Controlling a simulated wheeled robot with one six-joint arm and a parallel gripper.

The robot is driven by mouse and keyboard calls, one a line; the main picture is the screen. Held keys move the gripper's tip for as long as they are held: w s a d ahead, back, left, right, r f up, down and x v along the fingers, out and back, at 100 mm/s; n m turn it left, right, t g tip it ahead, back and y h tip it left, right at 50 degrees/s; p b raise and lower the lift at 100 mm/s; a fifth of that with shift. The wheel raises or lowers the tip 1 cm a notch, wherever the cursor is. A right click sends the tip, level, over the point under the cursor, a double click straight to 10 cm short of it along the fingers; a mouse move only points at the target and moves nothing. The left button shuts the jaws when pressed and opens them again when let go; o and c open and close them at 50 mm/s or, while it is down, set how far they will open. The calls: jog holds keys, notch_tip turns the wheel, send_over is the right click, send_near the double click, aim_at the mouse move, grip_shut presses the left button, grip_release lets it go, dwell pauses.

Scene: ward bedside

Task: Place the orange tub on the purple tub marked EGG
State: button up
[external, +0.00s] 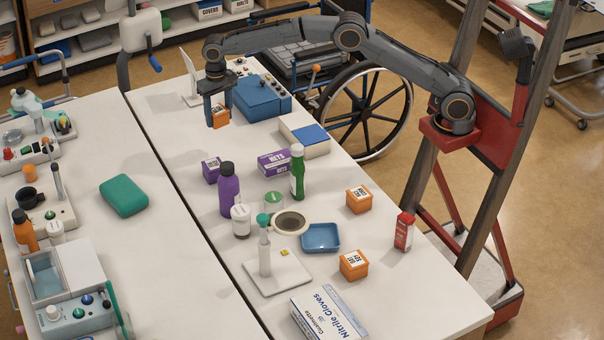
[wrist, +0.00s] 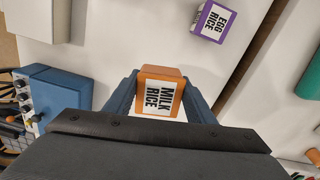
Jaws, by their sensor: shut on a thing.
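My gripper (external: 218,108) is shut on an orange tub (external: 221,117) and holds it above the far part of the white table. In the wrist view the orange tub (wrist: 159,91) sits between the two fingers, with a white label reading MILK RICE. The purple tub (external: 211,170) stands on the table, nearer the camera than my gripper in the external view. In the wrist view the purple tub (wrist: 211,22) is at the upper right, apart from the held tub, and its label reads EGG RICE. Its top looks bare.
Two more orange tubs (external: 358,199) (external: 354,265) stand at the table's right side. A purple bottle (external: 229,190), a purple box (external: 274,162) and a green bottle (external: 297,172) stand near the purple tub. A blue device (external: 262,98) is right of my gripper.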

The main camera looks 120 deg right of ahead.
aim_at(216, 165)
jog(key=w+a+r+n+b, duration=0.1)
jog(key=w+a+r, duration=0.15)
jog(key=a, duration=0.35)
jog(key=w+a+r+n, duration=0.1)
jog(key=w+a, duration=0.3)
jog(key=a, duration=0.3)
jog(key=shift+n, duration=0.3)
jog(key=shift+w+d+f+p, duration=0.15)
jog(key=shift+f+p, duration=0.25)
jog(key=shift+f, duration=1.9)
jog(key=shift+w+d+f+p, duration=0.1)
jog(key=shift+f+p, duration=0.3)
jog(key=shift+f, duration=1.85)
jog(key=shift+f, duration=0.15)
jog(key=o, duration=1.2)
